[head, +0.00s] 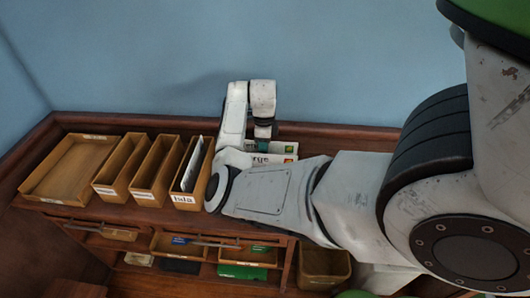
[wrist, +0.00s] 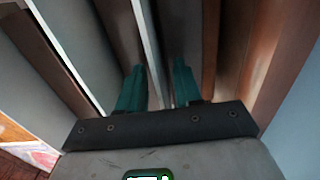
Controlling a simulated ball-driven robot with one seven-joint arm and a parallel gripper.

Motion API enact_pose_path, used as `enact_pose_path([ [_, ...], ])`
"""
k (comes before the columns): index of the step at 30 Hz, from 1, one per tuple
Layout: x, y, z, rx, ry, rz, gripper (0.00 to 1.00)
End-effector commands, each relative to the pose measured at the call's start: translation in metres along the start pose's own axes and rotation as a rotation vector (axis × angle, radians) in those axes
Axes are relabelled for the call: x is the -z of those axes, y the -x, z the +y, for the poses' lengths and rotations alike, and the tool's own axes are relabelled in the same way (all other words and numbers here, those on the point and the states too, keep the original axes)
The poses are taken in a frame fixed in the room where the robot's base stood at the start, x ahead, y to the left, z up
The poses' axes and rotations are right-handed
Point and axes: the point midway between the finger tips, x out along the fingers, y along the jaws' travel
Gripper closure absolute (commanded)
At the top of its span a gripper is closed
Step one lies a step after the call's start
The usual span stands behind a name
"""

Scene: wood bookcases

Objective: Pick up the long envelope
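Pale upright paper, likely the envelopes (head: 190,166), stands in the rightmost narrow wooden box, labelled "Isla", in the head view. Which one is the long envelope I cannot tell there. In the wrist view a thin white edge (wrist: 148,48) runs down between the two teal fingers of my gripper (wrist: 160,72). The fingers are apart, one on each side of the edge, with a visible gap to the right finger. Whether the left finger touches it is unclear. In the head view my gripper (head: 263,131) is mostly hidden by my arm.
Two more narrow boxes (head: 156,166) and a wide, shallow tray (head: 70,168) stand to the left on the bookcase top. Printed papers (head: 272,150) lie beside my arm. Wooden walls (wrist: 212,45) flank the fingers closely. The blue wall (head: 150,60) is behind.

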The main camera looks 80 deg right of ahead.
Motion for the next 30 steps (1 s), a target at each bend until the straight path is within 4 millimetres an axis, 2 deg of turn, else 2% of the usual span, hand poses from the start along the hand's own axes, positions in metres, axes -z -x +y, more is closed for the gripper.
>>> enact_pose_path([
  [1, 0.0, 0.0001, 0.0, 0.0, 0.0, 0.0, 0.66],
  [12, -0.0001, 0.0006, -0.0001, 0.0, 0.0, 0.0, 1.0],
  [25, -0.0001, 0.0011, -0.0001, 0.0, 0.0, 0.0, 1.0],
  [30, -0.0005, 0.0081, -0.0007, 0.002, -0.001, -0.001, 1.0],
])
